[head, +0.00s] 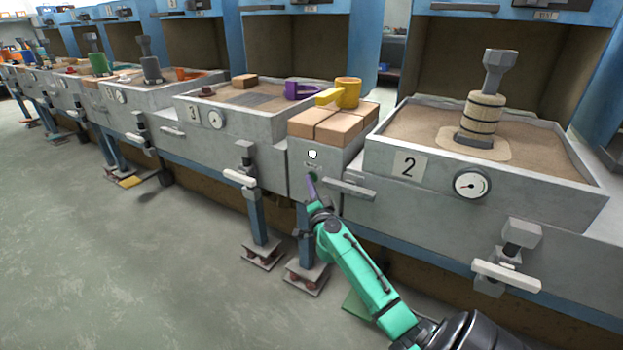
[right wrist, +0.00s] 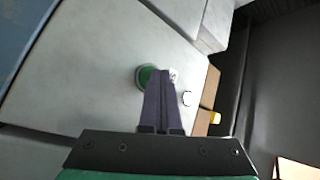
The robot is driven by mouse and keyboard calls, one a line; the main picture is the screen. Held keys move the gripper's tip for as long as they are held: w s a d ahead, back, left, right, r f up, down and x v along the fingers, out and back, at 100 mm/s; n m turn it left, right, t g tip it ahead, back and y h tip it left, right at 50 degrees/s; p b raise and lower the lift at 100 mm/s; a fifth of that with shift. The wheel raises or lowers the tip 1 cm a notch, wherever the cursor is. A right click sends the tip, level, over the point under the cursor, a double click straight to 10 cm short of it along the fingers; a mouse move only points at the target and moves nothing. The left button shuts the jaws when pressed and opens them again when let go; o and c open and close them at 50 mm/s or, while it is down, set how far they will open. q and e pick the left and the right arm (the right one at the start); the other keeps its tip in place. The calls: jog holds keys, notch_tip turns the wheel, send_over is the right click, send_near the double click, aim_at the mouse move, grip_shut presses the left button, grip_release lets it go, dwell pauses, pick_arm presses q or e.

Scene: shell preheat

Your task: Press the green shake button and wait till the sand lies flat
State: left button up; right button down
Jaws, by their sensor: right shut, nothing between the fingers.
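The green button (right wrist: 145,77) is on a grey panel in the right wrist view, partly behind my fingertips. In the head view it is a small green spot (head: 314,176) on the grey post between boxes 2 and 3. My right gripper (head: 310,182) is shut and empty, its fingertips (right wrist: 163,73) at the button; I cannot tell whether they touch it. Sand box 2 (head: 440,178) holds brown sand (head: 418,127) with a paler patch around a banded tan cylinder with a grey handle (head: 484,115). Sand box 3 (head: 240,130) holds sand with darker streaks. My left gripper is out of view.
A white lamp or knob (head: 313,154) sits above the button. A purple tool (head: 300,90) lies in box 3. Clamp handles (head: 508,275) jut from the box fronts.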

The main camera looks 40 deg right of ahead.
jog(key=shift+s+a+p, duration=0.25)
jog(key=shift+a+p, duration=0.1)
jog(key=shift+a, duration=0.35)
jog(key=a, duration=0.1)
jog(key=s+a+p, duration=0.1)
jog(key=a, duration=0.1)
jog(key=a+p, duration=0.1)
jog(key=shift+s+a, duration=0.25)
jog(key=shift+a, duration=0.15)
dwell(0.4)
